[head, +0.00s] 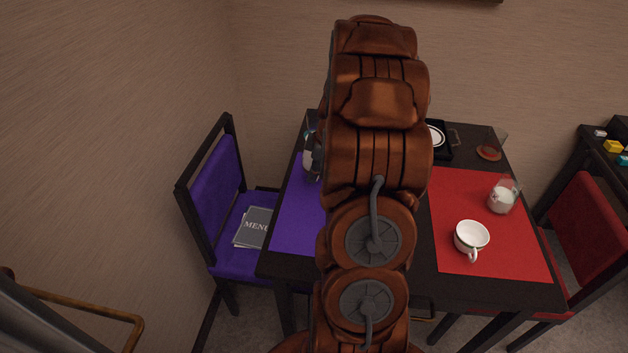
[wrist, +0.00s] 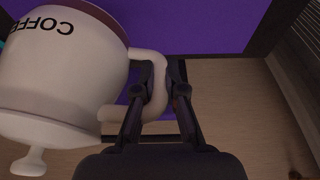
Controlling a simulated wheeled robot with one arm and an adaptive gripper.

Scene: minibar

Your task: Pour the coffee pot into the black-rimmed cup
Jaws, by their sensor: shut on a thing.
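The white coffee pot (wrist: 60,75) fills the left of the wrist view, its COFFEE lettering upside down in the picture. My gripper (wrist: 158,88) is shut on the pot's looped handle (wrist: 148,60). The purple mat (wrist: 200,22) shows behind. In the head view my arm hides most of the gripper area, and I cannot make out the pot clearly. A white cup (head: 472,236) with a thin dark rim stands upright on the red mat (head: 450,205), its handle towards the near side. My gripper is apart from this cup.
A glass with white contents (head: 502,199) stands right behind the cup. A black tray (head: 443,152) with a white dish and a reddish-brown coaster (head: 488,153) lie at the back. A purple chair (head: 215,180) holding a menu (head: 254,228) is left; a red chair (head: 590,235) is right.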

